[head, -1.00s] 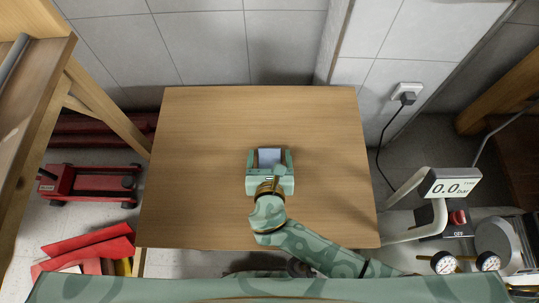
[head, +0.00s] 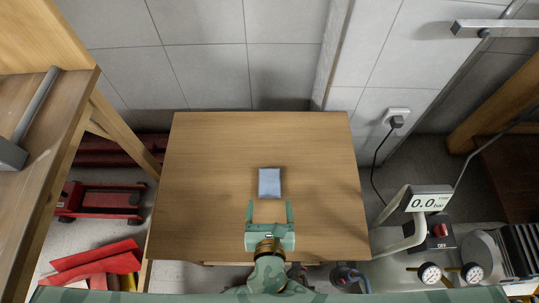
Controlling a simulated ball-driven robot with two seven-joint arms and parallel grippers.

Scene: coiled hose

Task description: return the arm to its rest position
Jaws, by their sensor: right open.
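My right gripper (head: 269,213) is over the near middle of the wooden table (head: 210,170). Its two green fingers point away from me and stand wide apart, with nothing between them. A small blue-grey flat block (head: 269,182) lies on the table just beyond the fingertips, apart from them. The right arm comes in from the bottom edge, mostly hidden by my own body. My left gripper is not in view.
A gauge stand with a display (head: 428,199) is right of the table. A wooden shelf (head: 40,140) rises at the left. A red jack (head: 100,202) and red pieces (head: 95,260) lie on the floor at left. The rest of the tabletop is clear.

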